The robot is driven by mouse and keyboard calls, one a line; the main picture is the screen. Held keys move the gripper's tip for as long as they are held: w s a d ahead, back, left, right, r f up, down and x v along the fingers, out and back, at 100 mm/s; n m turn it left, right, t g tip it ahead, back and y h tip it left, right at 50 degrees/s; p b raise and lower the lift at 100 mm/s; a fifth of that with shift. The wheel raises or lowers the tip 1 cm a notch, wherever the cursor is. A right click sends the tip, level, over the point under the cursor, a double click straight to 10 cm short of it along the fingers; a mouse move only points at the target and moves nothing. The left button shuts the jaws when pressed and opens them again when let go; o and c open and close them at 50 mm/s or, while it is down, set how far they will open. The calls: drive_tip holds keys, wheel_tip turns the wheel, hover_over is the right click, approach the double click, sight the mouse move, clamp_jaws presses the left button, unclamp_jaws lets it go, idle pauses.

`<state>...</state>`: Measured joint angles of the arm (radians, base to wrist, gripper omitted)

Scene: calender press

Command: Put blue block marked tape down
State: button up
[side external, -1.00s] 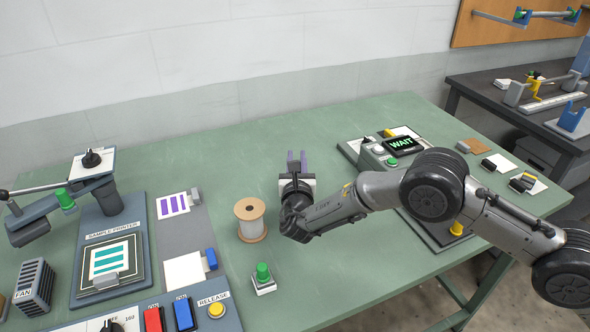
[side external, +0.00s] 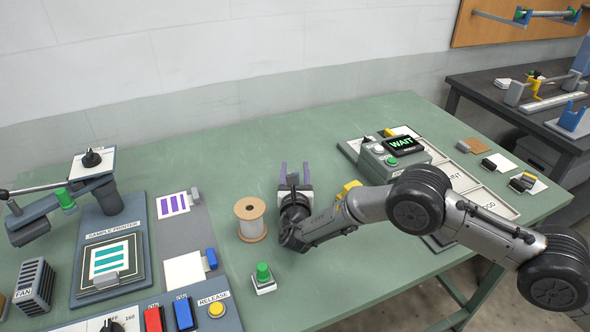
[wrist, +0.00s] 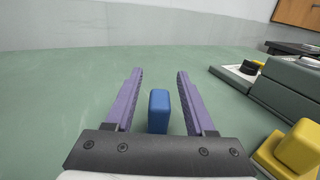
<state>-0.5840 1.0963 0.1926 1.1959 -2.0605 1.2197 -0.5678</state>
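My gripper (side external: 294,168) points toward the wall, low over the green table, with two purple fingers. It is open in the wrist view (wrist: 160,72). A small blue block (wrist: 158,110) stands upright between the fingers, close to the palm. Gaps show on both sides of it, so neither finger touches it. Its lower end is hidden behind the palm, and no marking on it is readable. In the side view I cannot see this block; the gripper hides that spot.
A thread spool (side external: 250,220) stands just left of my gripper, and a green-knobbed piece (side external: 263,278) is nearer the front. The grey WAIT console (side external: 395,155) is to the right. The sample printer (side external: 113,258) is far left. The table beyond the fingers is clear.

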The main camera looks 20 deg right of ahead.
drive_tip(key=shift+r, duration=0.1)
drive_tip(key=shift+s, duration=0.15)
drive_tip(key=v, duration=1.1)
drive_tip(key=shift+s+a, duration=0.2)
drive_tip(key=shift+s, duration=0.15)
